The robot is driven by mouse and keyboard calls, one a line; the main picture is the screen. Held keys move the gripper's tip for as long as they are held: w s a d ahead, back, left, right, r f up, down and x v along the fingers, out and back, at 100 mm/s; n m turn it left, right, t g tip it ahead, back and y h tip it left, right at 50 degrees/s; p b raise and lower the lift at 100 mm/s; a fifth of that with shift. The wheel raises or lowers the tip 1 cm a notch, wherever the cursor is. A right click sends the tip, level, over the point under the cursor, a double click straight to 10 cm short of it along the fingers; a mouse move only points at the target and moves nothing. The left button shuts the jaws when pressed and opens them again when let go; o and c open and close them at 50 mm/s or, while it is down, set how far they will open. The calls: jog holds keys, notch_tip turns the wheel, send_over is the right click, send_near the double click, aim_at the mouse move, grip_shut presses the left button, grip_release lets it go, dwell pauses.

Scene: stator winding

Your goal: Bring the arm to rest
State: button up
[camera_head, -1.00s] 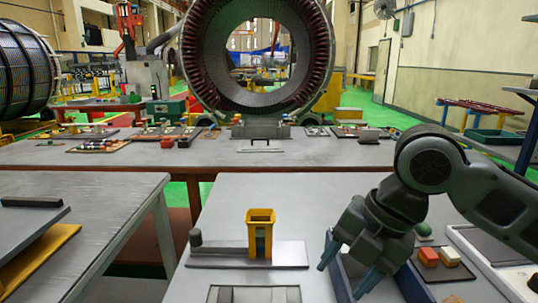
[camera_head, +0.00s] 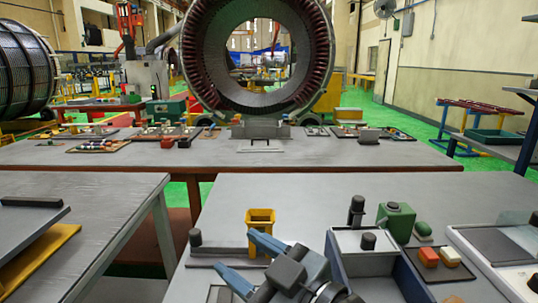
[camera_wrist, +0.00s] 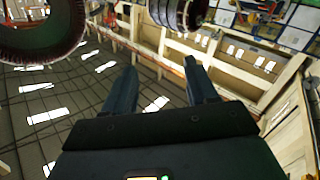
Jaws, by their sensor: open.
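My gripper (camera_head: 250,262) is in the lower middle of the head view, above the near table and in front of the yellow holder. Its two blue fingers are spread apart and point left, with nothing between them. In the wrist view my gripper (camera_wrist: 160,92) is also open and empty, and the fingers stand against the hall's ceiling and walls. The rest of my arm is cut off by the lower edge of the head view.
The yellow holder (camera_head: 262,216) stands on a grey plate (camera_head: 205,251) on the near table (camera_head: 310,191). A white-topped box (camera_head: 345,242), a green box (camera_head: 397,222) and red and white blocks (camera_head: 428,257) are to the right.

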jog(key=s+d+f+m+t+h, duration=0.4)
jog(key=s+d+f+m+h, duration=0.6)
jog(key=s+d+f+m, duration=0.4)
jog(key=s+d+h, duration=0.1)
jog(key=s+d, duration=0.2)
jog(key=s, duration=0.4)
jog(key=s+d+h, duration=0.1)
jog(key=s+d, duration=0.3)
jog(key=s, duration=0.3)
jog(key=s+d+n+g, duration=0.1)
jog(key=s+d, duration=0.2)
jog(key=s, duration=0.4)
jog(key=shift+s+d+r+h, duration=0.2)
jog(key=shift+s+r+h, duration=0.05)
jog(key=shift+r+h, duration=0.15)
